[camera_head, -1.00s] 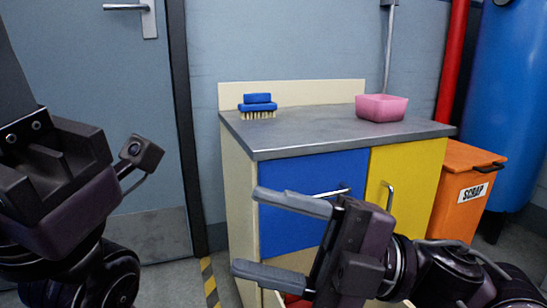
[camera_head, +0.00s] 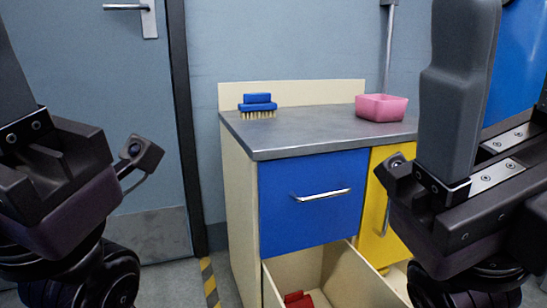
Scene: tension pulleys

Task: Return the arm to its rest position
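My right gripper (camera_head: 498,85) is raised close to the camera at the right. One long grey finger stands upright, and a dark piece shows at the right edge across a gap; nothing is seen between them. Its fingertips reach the top of the view. My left gripper (camera_head: 12,70) is at the left edge, with one dark finger partly in view and the rest cut off. Both grippers are raised and apart from the cabinet.
A cabinet with a grey top (camera_head: 315,133) holds a blue brush (camera_head: 257,103) and a pink bowl (camera_head: 381,107). Its blue drawer (camera_head: 313,205) is shut. An open drawer (camera_head: 355,280) below contains a red object (camera_head: 299,300). A yellow door (camera_head: 375,235) is partly hidden by my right gripper.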

